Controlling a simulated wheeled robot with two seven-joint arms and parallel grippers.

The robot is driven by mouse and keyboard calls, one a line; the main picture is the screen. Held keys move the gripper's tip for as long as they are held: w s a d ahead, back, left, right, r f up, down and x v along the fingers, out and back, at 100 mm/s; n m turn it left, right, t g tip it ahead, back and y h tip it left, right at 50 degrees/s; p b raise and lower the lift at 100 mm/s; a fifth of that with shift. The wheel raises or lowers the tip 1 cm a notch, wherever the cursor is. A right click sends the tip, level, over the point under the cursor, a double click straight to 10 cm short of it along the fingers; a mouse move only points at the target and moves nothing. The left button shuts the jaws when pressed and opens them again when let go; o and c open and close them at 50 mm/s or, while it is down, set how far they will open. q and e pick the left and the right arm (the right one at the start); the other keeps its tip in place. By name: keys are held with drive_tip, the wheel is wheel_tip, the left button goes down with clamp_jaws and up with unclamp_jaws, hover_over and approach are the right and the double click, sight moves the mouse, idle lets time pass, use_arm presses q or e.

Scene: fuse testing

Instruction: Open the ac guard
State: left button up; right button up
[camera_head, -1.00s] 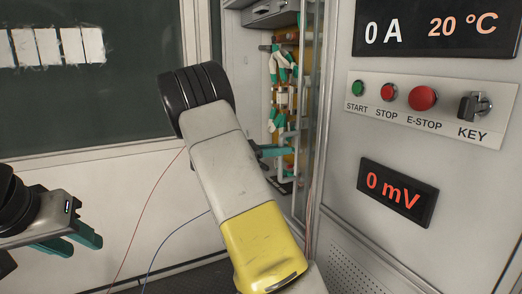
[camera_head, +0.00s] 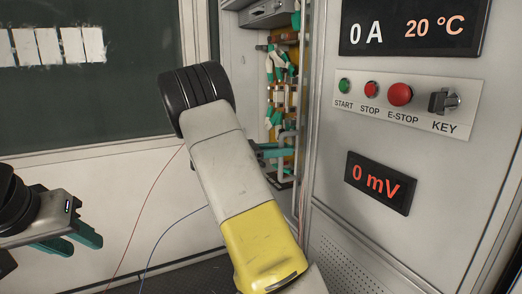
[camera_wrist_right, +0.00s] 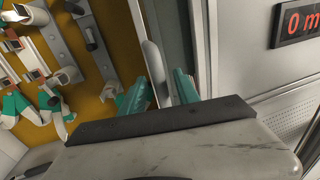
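The ac guard appears as a narrow upright panel edge (camera_head: 305,120) at the front of the open-fronted cabinet bay in the head view. Its light grey handle (camera_wrist_right: 157,78) shows upright in the right wrist view. My right gripper (camera_wrist_right: 159,90) has one teal finger on each side of the handle and looks shut on it. In the head view my right forearm partly covers the bay, and the right gripper's teal fingers (camera_head: 270,152) show just beyond it. My left gripper (camera_head: 72,240) is open and empty at the lower left, away from the cabinet.
The cabinet front panel (camera_head: 400,145) on the right holds buttons, a key switch (camera_head: 443,102) and displays. Red and blue wires (camera_head: 175,222) hang at left-centre.

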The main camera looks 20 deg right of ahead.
drive_tip(key=shift+a, duration=0.1)
drive_tip(key=w+a, duration=0.1)
drive_tip(key=a, duration=0.6)
drive_tip(key=shift+a, duration=0.3)
drive_tip(key=s+d+f+m+y, duration=0.1)
drive_tip(key=s+f+m+y, duration=0.2)
drive_tip(key=s+y, duration=0.25)
drive_tip(key=s+d+f+m+y, duration=0.1)
drive_tip(key=s+f+m+y, duration=0.15)
drive_tip(key=s+y, duration=0.35)
drive_tip(key=s+a+r+m+t+y, duration=0.2)
drive_tip(key=s+a+m+t+y, duration=0.2)
drive_tip(key=s+a, duration=0.3)
drive_tip(key=s+a+r+m+t+y, duration=0.2)
drive_tip(key=s+a+m+t+y, duration=0.2)
drive_tip(key=s+a+m, duration=0.2)
drive_tip(key=shift+s+a+r, duration=0.25)
drive_tip(key=shift+s+a, duration=0.75)
drive_tip(key=shift+a, duration=0.2)
